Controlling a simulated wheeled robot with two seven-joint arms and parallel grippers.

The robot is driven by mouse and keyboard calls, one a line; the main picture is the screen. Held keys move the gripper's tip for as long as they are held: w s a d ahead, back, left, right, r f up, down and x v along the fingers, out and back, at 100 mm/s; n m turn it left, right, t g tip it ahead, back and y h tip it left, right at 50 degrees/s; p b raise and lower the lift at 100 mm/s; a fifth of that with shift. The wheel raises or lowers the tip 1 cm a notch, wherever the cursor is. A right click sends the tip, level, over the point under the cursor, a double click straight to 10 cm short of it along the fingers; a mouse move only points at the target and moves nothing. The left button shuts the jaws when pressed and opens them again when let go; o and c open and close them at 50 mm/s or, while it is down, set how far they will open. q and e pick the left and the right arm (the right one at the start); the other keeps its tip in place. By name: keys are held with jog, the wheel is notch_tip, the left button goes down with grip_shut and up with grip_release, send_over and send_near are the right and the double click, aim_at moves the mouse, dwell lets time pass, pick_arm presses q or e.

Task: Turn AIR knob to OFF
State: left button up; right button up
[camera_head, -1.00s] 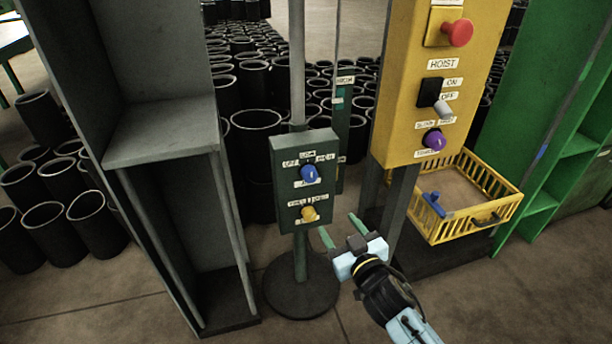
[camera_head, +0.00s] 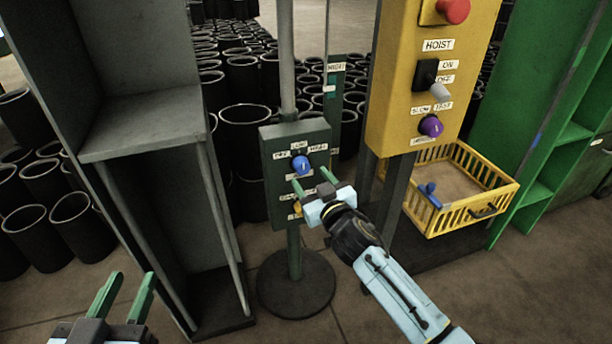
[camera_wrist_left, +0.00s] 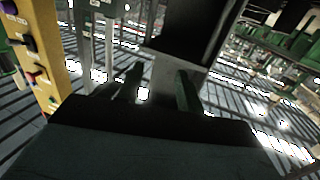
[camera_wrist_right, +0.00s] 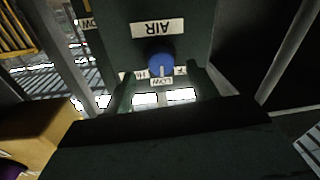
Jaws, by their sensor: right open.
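The AIR knob (camera_head: 302,164) is a blue round knob on the dark green control box (camera_head: 268,165) on a stand. In the right wrist view the AIR knob (camera_wrist_right: 161,64) appears upside down, its white mark pointing to the LOW label. My right gripper (camera_head: 312,179) is open, in front of the box just below the blue knob. In its wrist view the fingers (camera_wrist_right: 165,90) are apart on either side of the knob's line; I cannot tell whether they touch it. My left gripper (camera_head: 122,292) is open and empty at the lower left, far from the box.
A yellow knob (camera_head: 297,209) below the blue one is partly hidden by my right gripper. A yellow HOIST panel (camera_head: 400,110) stands to the right, above a yellow crate (camera_head: 470,215). A grey shelf unit (camera_head: 150,140) stands left. Black sleeves (camera_head: 245,120) fill the back.

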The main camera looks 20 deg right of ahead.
aim_at(304, 169)
jog(key=w+b, duration=0.1)
jog(key=w, duration=0.2)
jog(key=shift+w+a, duration=0.1)
jog(key=shift+a, duration=0.1)
pick_arm(q)
jog(key=shift+s+d+r+t+h, duration=0.15)
jog(key=shift+r+t+h, duration=0.1)
jog(key=shift+r+t, duration=0.55)
jog(key=shift+s+d+r+t+h, duration=0.15)
jog(key=shift+r+t, duration=0.3)
jog(key=shift+r, duration=0.65)
jog(key=shift+s+d+r+t+h, duration=0.15)
jog(key=shift+r+t+h, duration=0.15)
jog(key=shift+r+t, duration=0.5)
pick_arm(e)
jog(key=shift+w, duration=0.3)
pick_arm(q)
jog(key=shift+w+r, duration=0.1)
jog(key=shift+r, duration=0.05)
pick_arm(e)
jog(key=shift+c, duration=0.5)
